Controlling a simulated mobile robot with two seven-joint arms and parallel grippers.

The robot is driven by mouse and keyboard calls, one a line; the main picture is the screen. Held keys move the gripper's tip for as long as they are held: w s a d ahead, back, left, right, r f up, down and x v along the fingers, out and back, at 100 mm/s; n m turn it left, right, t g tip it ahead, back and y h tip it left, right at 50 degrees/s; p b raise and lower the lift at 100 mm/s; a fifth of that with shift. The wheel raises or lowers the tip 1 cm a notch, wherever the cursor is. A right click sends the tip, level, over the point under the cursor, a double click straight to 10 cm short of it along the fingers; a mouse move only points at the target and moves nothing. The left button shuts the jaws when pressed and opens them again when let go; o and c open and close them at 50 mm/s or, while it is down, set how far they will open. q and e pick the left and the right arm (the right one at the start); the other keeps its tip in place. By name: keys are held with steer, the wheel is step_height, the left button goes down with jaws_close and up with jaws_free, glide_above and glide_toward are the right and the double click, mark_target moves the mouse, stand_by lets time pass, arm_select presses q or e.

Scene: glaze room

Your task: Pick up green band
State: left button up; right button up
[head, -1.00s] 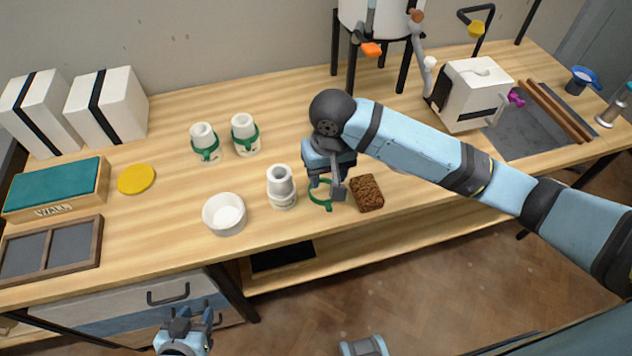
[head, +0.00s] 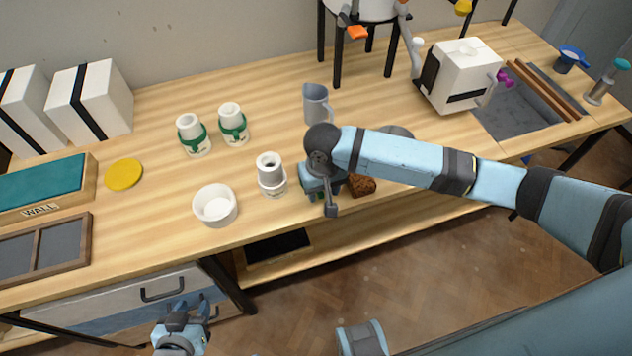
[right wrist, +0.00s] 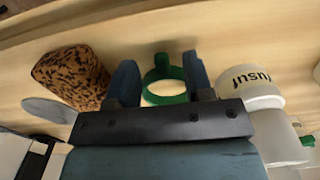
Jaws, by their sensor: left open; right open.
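The green band (right wrist: 163,75) is a ring with a small tab, lying on the wooden table. In the right wrist view it is between the two blue fingers of my open right gripper (right wrist: 160,84), which do not visibly grip it. In the head view this gripper (head: 321,194) is low over the table and hides most or all of the band. A white jar (head: 271,177) stands just left of it. Two more white jars, at the back, wear green bands (head: 193,140) (head: 234,129). My left gripper (head: 181,308) is open and empty, in front of the table near the drawer.
A brown speckled sponge (right wrist: 70,77) lies close beside the right gripper, also visible in the head view (head: 362,186). A white bowl (head: 215,207) stands left of the jar. A grey jug (head: 317,104) stands behind the arm. The table's front edge is near.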

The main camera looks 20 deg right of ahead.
steer(key=shift+f, duration=0.8)
jaws_close()
steer(key=shift+r, duration=0.1)
